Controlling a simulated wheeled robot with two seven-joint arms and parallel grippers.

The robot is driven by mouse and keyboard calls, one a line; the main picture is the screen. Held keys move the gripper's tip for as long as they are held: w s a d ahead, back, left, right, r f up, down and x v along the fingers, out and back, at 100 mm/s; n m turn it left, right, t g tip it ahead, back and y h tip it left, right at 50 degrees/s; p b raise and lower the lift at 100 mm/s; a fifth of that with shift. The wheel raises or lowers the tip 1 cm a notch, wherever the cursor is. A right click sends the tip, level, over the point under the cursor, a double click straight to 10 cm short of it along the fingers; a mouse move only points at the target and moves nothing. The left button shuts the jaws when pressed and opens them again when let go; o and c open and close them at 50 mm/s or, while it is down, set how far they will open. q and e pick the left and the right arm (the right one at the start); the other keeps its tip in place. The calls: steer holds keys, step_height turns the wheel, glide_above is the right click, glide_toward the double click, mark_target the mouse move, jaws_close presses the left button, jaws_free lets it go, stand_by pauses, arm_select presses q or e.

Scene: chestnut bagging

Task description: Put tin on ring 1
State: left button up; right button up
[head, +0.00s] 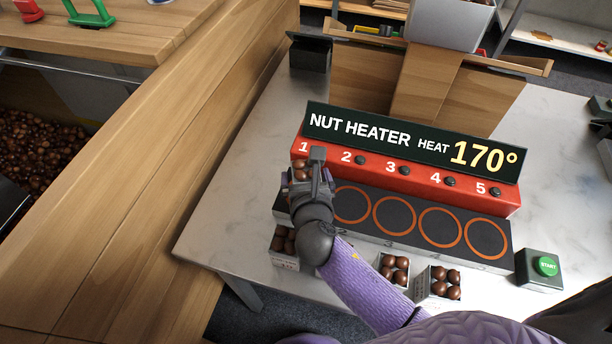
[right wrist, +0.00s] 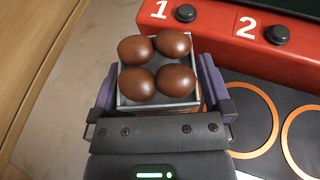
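My right gripper (head: 310,176) is shut on a small square metal tin (right wrist: 158,104) filled with several brown chestnuts. In the right wrist view its purple fingers (right wrist: 157,85) flank the tin on both sides. The tin is upright, in front of the number 1 on the red heater panel (head: 405,178). Ring 1 is hidden beneath the tin and gripper; I cannot tell whether the tin touches the plate. Ring 2 (head: 351,222) and the other rings to its right are bare. My left gripper is out of view.
More chestnut tins stand in front of the heater plate: one (head: 285,262) at left, others (head: 437,297) nearer the middle. A green start button (head: 546,266) sits at right. A dark box (head: 310,54) stands at the back left. The white table (head: 240,190) is clear at left.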

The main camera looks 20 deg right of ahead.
steer(key=shift+r, duration=0.1)
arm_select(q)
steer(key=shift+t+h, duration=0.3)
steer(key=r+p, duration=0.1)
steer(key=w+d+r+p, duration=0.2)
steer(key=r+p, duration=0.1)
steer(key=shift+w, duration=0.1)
arm_select(e)
steer(key=v, duration=1.2)
